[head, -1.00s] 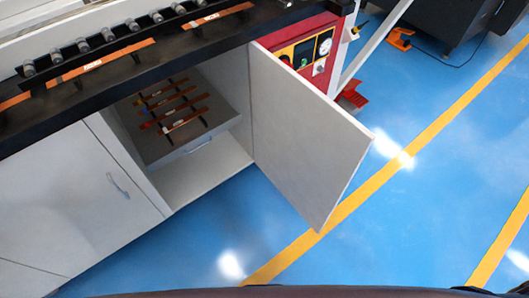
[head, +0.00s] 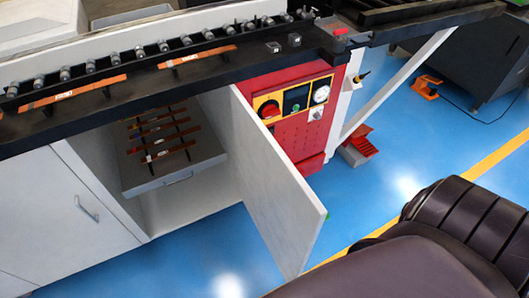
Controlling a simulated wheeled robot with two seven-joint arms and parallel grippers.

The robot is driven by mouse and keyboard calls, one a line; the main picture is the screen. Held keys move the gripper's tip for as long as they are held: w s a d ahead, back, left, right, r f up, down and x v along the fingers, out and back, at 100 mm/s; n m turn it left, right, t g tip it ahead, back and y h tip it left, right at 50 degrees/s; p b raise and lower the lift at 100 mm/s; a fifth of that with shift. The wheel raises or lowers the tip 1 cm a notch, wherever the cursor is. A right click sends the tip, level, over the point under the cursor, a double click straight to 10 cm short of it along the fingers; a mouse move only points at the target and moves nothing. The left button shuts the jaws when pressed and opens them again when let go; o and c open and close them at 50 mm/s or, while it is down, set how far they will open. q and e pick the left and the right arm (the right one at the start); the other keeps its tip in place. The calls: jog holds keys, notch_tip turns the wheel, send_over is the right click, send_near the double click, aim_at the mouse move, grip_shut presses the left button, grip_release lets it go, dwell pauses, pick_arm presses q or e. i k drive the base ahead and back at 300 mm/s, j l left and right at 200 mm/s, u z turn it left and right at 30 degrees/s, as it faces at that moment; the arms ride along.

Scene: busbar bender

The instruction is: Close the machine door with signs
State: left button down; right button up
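The machine door (head: 272,187) is a light grey panel, swung wide open from its hinge side at the right of the cabinet opening. Its free edge points toward me, and its inner face is turned to the left. No sign shows on the face I can see; the outer face is hidden. Inside the open cabinet is a grey drawer (head: 172,176) with several copper bars on dark holders. A dark arm link of mine covers the lower right, near the door's lower corner; I cannot tell whether it touches. Neither gripper is in view.
A closed cabinet door with a handle (head: 87,208) is left of the opening. A red control panel (head: 293,115) with a knob and gauge stands behind the door. A red pedal (head: 361,145) and an orange pedal (head: 426,87) lie on the blue floor (head: 190,262).

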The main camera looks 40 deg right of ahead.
aim_at(289, 217)
jog(key=k+l, duration=0.1)
jog(key=l, duration=0.3)
jog(key=k+l+u, duration=0.1)
jog(key=l, duration=0.3)
jog(key=k+l, duration=0.1)
jog(key=l, duration=0.3)
jog(key=k+l+u, duration=0.1)
jog(key=l, duration=0.3)
jog(key=k+l, duration=0.1)
jog(key=l, duration=0.25)
jog(key=l+u, duration=0.05)
